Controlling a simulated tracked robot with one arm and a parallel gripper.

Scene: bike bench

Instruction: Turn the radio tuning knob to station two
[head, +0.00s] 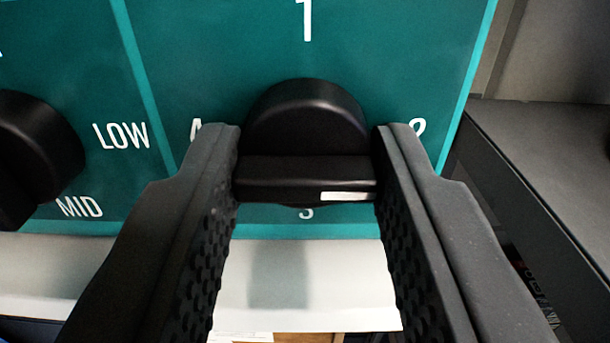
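The black tuning knob (306,140) sits on a teal panel in the middle of the head view. It has a round body and a raised grip bar lying level, with a white mark at the bar's right end, on the side of the "2". "1" stands above the knob and "3" below it. A partly hidden letter is at left, and the "2" at right is partly covered by a finger. My gripper (308,133) is spread wide, one finger on each side of the knob. The fingertips are close to the bar's ends; I cannot tell whether they touch.
A second black knob (36,150), with "LOW" and "MID" beside it, is at the left. A pale surface (300,285) lies below the panel (400,45). A dark grey box-like object (550,165) stands at the right, beyond the panel's edge.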

